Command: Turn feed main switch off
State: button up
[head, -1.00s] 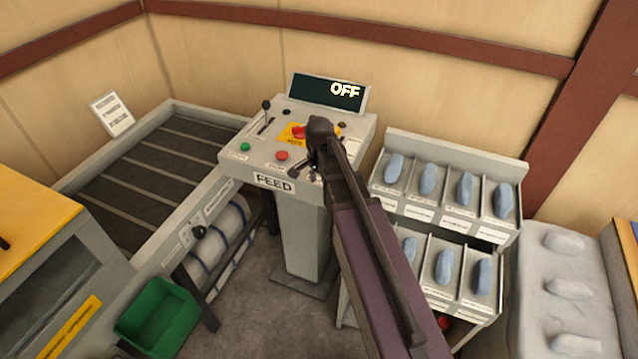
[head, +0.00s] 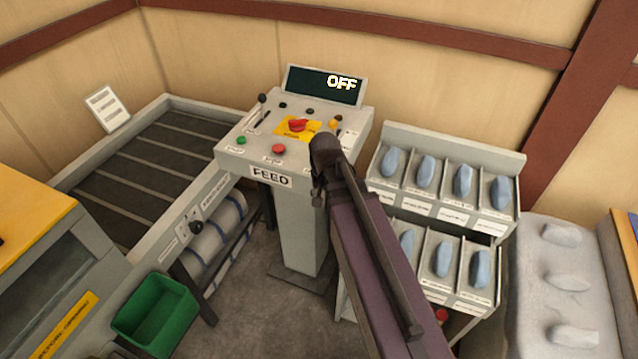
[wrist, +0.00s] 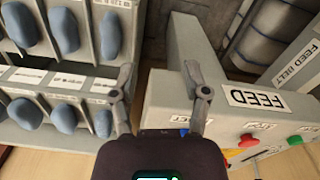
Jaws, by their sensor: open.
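The grey FEED console (head: 271,179) stands in the middle of the head view, and its display (head: 325,86) reads OFF. Its top carries a green button (head: 241,140), a red button (head: 278,148), a red mushroom knob (head: 298,125) on a yellow plate, an orange-yellow knob (head: 335,122) and a black lever (head: 263,98). I cannot tell which control is the main switch; my arm hides the console's front right corner. My gripper (head: 317,195) is open and empty, at the console's right front edge. In the wrist view my spread fingers (wrist: 158,78) are beside the FEED label (wrist: 257,99).
A two-tier rack (head: 425,209) of blue-grey filled bins stands close on the right. A slatted conveyor (head: 160,160) is on the left, with a green bin (head: 155,312) below. Floor shows before the console.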

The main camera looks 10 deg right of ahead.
jog(key=s+n, duration=0.4)
jog(key=s, duration=0.1)
jog(key=shift+f, duration=0.25)
